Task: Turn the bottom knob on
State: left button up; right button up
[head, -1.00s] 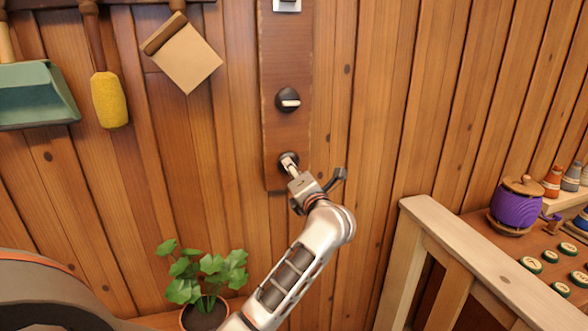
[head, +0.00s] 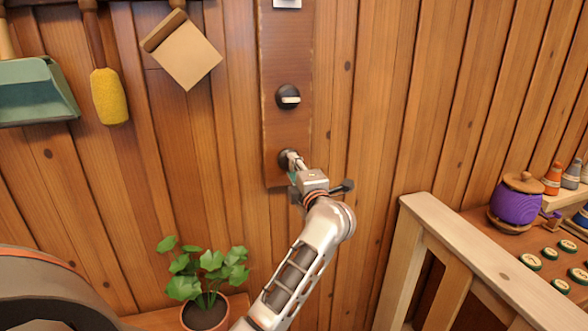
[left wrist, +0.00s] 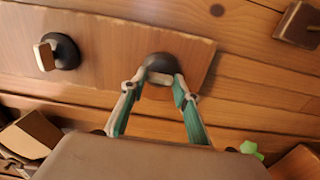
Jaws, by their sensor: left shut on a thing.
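The bottom knob (head: 285,157) is a round dark knob low on a brown wooden wall board (head: 285,132). My left gripper (head: 294,161) reaches it from the lower right and is shut on it. In the left wrist view the knob (left wrist: 162,63) sits between the two fingertips (left wrist: 161,80) of my left gripper. Part of its pale grip bar shows between them; the fingers hide the rest, so its exact angle is hard to tell. My right gripper is in neither view.
A middle knob (head: 288,97) with a level pale bar sits above. A white fitting (head: 287,3) is cut off at the top. A potted plant (head: 205,290) stands below left. A wooden rail (head: 440,225) and a purple pot (head: 517,204) are at right.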

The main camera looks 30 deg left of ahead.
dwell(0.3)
pick_arm(q)
jog(key=o, duration=1.1)
jog(key=shift+d, duration=0.1)
jog(key=v, duration=0.7)
jog(key=shift+s, duration=0.2)
